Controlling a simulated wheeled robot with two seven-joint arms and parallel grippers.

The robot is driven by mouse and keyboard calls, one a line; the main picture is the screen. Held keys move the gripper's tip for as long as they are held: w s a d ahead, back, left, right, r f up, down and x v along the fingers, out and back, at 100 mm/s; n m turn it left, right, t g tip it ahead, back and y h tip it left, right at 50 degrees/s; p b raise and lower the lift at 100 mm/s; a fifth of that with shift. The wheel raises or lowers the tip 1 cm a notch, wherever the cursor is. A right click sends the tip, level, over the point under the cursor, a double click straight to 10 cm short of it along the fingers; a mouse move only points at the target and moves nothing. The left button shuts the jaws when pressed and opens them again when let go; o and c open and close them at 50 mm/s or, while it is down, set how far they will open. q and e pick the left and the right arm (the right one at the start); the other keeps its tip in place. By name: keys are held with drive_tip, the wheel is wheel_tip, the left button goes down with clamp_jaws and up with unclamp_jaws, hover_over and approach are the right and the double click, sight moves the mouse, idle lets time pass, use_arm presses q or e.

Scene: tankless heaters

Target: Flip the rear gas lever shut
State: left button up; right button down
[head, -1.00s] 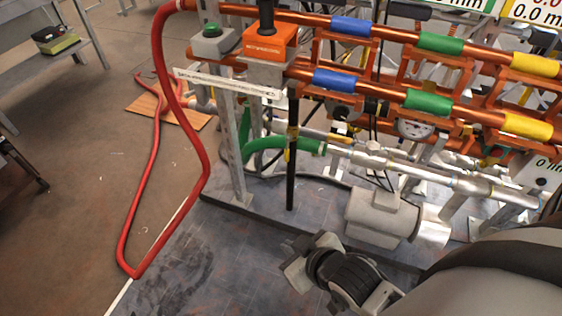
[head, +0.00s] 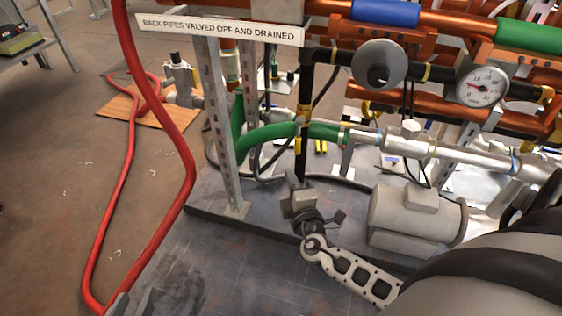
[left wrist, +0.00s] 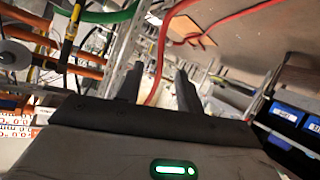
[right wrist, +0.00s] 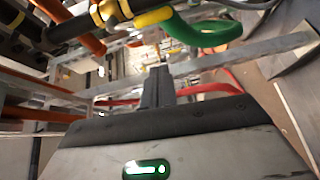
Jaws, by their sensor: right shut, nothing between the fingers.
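A black vertical pipe (head: 301,160) with yellow parts stands at the rack's left end. A small yellow piece (head: 298,143) sits on it beside the green hose; I cannot tell for sure whether this is the rear gas lever. In the right wrist view a yellow piece (right wrist: 153,17) shows on black piping above my fingers. My right gripper (head: 294,183) is shut and empty, low in front of the black pipe's foot; its fingers also show in the right wrist view (right wrist: 158,85). My left gripper (left wrist: 160,85) is open and empty; its fingertips just show at the head view's bottom left (head: 131,302).
A red hose (head: 170,125) loops down at the left, close to my left gripper. A grey upright post (head: 222,130) carries a sign (head: 220,28) about back pipes. A gauge (head: 481,84) and a grey motor (head: 415,214) stand right. Floor space is clear in front.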

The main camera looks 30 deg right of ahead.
sight(299, 137)
use_arm(q)
drive_tip(key=shift+w+d+f, duration=0.1)
drive_tip(key=shift+w+f, duration=0.05)
drive_tip(key=shift+w, duration=0.1)
use_arm(e)
drive_tip(key=shift+w+a+f+n+y, duration=0.2)
drive_tip(key=shift+w+f+n+y, duration=0.3)
drive_tip(key=shift+w+n, duration=0.1)
drive_tip(key=shift+s, duration=0.1)
drive_tip(key=b+x, duration=0.2)
drive_tip(key=x, duration=0.8)
use_arm(q)
drive_tip(key=shift+s+d+p, duration=0.1)
drive_tip(key=shift+p, duration=0.45)
use_arm(e)
drive_tip(key=shift+s+d+r, duration=0.1)
drive_tip(key=shift+s+d, duration=0.45)
drive_tip(key=shift+d, duration=0.25)
drive_tip(key=shift+s+d+r, duration=0.1)
drive_tip(key=shift+s+d, duration=0.45)
drive_tip(key=shift+d, duration=0.3)
